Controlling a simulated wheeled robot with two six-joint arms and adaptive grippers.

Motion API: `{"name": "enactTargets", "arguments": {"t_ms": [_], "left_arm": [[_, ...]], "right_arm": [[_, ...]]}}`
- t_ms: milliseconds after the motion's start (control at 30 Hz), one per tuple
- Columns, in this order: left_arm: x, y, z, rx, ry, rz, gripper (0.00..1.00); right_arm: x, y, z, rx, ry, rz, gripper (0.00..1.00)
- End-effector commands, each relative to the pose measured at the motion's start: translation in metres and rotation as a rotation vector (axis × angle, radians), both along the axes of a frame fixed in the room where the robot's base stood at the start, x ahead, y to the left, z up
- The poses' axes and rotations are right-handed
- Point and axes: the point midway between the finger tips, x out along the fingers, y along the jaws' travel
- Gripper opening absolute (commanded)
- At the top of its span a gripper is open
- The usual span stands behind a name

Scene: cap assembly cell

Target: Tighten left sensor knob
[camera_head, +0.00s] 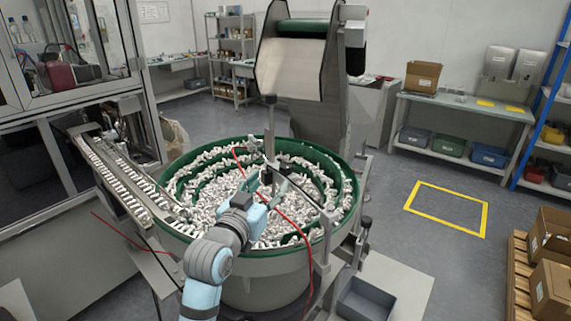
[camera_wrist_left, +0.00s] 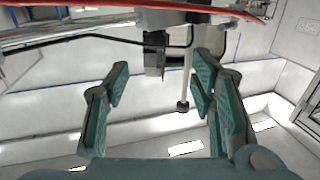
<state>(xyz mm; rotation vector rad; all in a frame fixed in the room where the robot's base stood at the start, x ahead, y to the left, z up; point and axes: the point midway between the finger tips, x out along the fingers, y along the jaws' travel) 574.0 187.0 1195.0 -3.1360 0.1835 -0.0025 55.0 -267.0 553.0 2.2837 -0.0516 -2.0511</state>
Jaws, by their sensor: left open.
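My left gripper (camera_head: 268,181) reaches in from the lower left and is over the parts in the green-rimmed feeder bowl (camera_head: 178,190). In the wrist view its two fingers (camera_wrist_left: 160,105) stand wide apart with nothing held between them. A thin pale rod with a dark knob-like end (camera_wrist_left: 183,106) shows beyond and between the fingers, nearer the right one, apart from them as far as I can see. A black block (camera_wrist_left: 153,62) hangs beside it. In the head view a black knob (camera_head: 270,100) tops an upright post behind the gripper. I cannot tell which is the left sensor knob.
Small white parts fill the bowl. Red cables (camera_head: 290,222) cross near my gripper and above the fingers. A linear track (camera_head: 115,182) leaves the bowl at left. A hopper (camera_head: 292,68) stands behind. A grey bin (camera_head: 366,300) sits at front right.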

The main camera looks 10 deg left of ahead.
Motion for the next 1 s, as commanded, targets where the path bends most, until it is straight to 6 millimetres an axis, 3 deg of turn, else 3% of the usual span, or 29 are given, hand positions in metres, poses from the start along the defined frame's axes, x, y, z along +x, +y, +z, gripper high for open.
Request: {"name": "enactTargets", "arguments": {"t_ms": [100, 300, 500, 767, 1000], "left_arm": [[0.038, -0.008, 0.001, -0.002, 0.000, -0.005, 0.51], [0.083, -0.012, 0.001, -0.002, -0.001, -0.004, 0.51], [0.100, -0.013, 0.000, -0.001, 0.000, -0.001, 0.51], [0.102, -0.013, 0.000, -0.002, 0.000, -0.001, 0.51], [0.101, -0.012, 0.000, -0.002, 0.000, 0.000, 0.14]], "right_arm": [[-0.008, 0.000, -0.001, 0.000, 0.013, 0.000, 0.00], [-0.008, 0.000, -0.002, 0.000, 0.014, 0.000, 0.00], [-0.002, -0.001, -0.002, -0.001, 0.004, 0.001, 0.00], [-0.003, -0.001, -0.002, -0.001, 0.005, 0.001, 0.00], [-0.003, -0.001, -0.002, -0.002, 0.006, 0.000, 0.00]]}}
